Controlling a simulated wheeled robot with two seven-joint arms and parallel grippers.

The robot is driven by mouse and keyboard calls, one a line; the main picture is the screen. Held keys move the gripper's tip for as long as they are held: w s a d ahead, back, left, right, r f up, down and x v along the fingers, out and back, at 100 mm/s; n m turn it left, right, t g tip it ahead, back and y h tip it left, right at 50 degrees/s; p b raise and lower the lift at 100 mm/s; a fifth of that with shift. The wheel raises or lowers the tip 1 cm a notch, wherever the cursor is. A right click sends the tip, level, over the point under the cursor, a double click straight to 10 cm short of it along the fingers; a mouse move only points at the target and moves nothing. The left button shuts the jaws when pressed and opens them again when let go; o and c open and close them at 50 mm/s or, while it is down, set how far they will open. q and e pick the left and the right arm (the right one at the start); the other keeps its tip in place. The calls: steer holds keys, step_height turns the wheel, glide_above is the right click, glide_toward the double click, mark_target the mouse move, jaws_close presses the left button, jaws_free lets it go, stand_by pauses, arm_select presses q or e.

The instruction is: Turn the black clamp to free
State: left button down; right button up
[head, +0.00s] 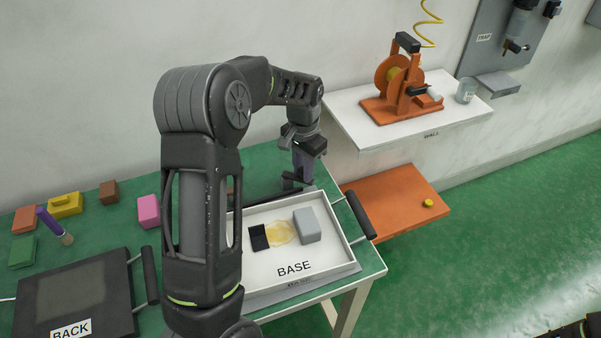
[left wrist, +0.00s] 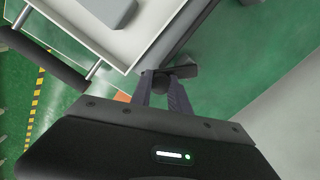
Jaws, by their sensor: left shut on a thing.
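My left gripper (head: 302,172) reaches down to the back right corner of the white tray marked BASE (head: 325,267). Its fingers are shut on the small black clamp (head: 291,183), beside the tray's rim. In the left wrist view, the gripper (left wrist: 163,82) closes on the dark clamp (left wrist: 183,71), at the tray's outer edge. The fingers hide part of the clamp, so I cannot tell its exact turn. The tray holds a grey block (head: 307,226), a black piece (head: 259,238) and a yellowish patch (head: 281,232).
A black frame marked BACK (head: 80,295) lies at left, near several coloured blocks and a purple-handled brush (head: 52,223). A white shelf (head: 350,125) bears an orange device (head: 400,85) and a glass jar (head: 466,92). An orange shelf (head: 395,210) is at right.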

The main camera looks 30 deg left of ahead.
arm_select(q)
steer(key=n, duration=0.1)
steer(key=w+n, duration=0.1)
steer(key=n, duration=0.1)
steer(key=w+n, duration=0.1)
steer(key=shift+a+n, duration=0.4)
steer(key=shift+w+a+n, duration=0.25)
steer(key=shift+a+n, duration=0.05)
steer(key=shift+n, duration=0.7)
steer(key=shift+w+a+n, duration=0.25)
steer(key=shift+a+n, duration=0.05)
steer(key=shift+n, duration=0.7)
steer(key=c, duration=1.2)
jaws_free()
steer(key=shift+c, duration=0.2)
steer(key=shift+r, duration=0.15)
step_height(320, 180, up, 8)
steer(key=shift+f, duration=0.25)
